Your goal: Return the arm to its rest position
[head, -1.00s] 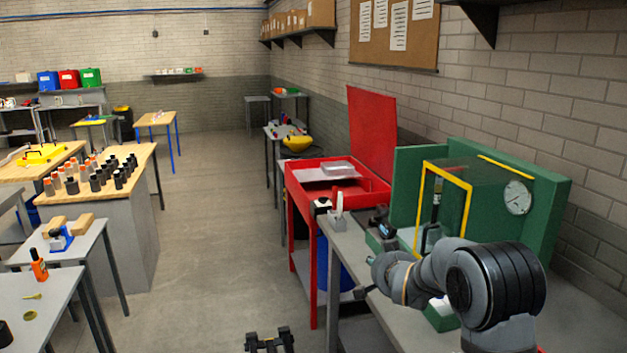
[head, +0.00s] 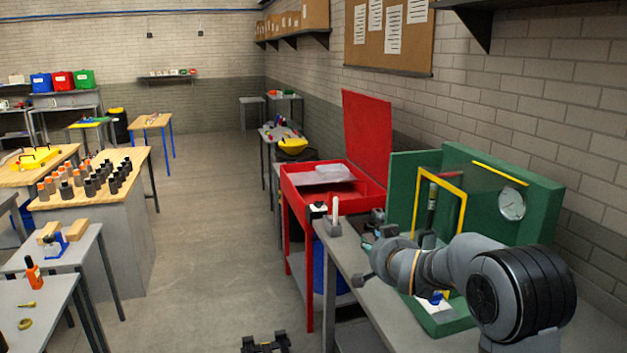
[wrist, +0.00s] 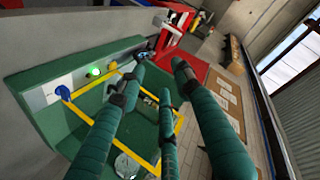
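My gripper (wrist: 160,70) has teal, padded fingers with dark joints. In the wrist view they stand apart with nothing between them, so it is open and empty. In the head view my arm reaches from the lower right toward the bench, and my gripper (head: 367,247) is mostly hidden behind the wrist, with only a little teal showing. The arm is in front of the green test fixture (head: 545,205), which has a yellow frame and a round gauge (head: 511,204). In the wrist view the fixture's green base (wrist: 40,125) lies behind and left of the fingers.
The grey bench (head: 350,262) carries the fixture. A blue knob on a white plate (wrist: 48,97) and a lit green lamp (wrist: 93,71) show on the fixture. A red open-lidded cabinet (head: 297,195) stands beyond. The brick wall is at right; the floor (head: 215,230) at left is clear.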

